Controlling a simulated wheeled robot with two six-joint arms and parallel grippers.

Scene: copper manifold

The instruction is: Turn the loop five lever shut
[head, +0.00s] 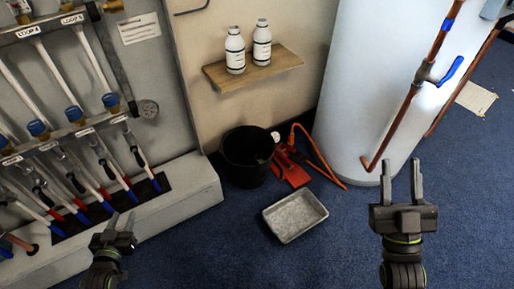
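The manifold (95,115) is on the wall panel at the left, with white pipes and blue caps. A label that appears to read loop 5 (72,19) is on its upper rail, right of a loop 4 label (27,32). Several black-handled levers hang on the lower row; the rightmost lever (138,156) is tilted. I cannot tell for sure which belongs to loop five. My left gripper (122,220) is below and in front of the lower row, apart from the levers, empty with its fingers apart. My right gripper (402,180) is open and empty, in front of the white cylinder.
A white cylinder (385,70) with a copper pipe and blue lever (451,71) stands right. A black bucket (246,165), a red tool (291,169) and a grey tray (295,215) are on the blue carpet. Two bottles stand on a wooden shelf (255,74). A pale ledge (185,195) runs under the manifold.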

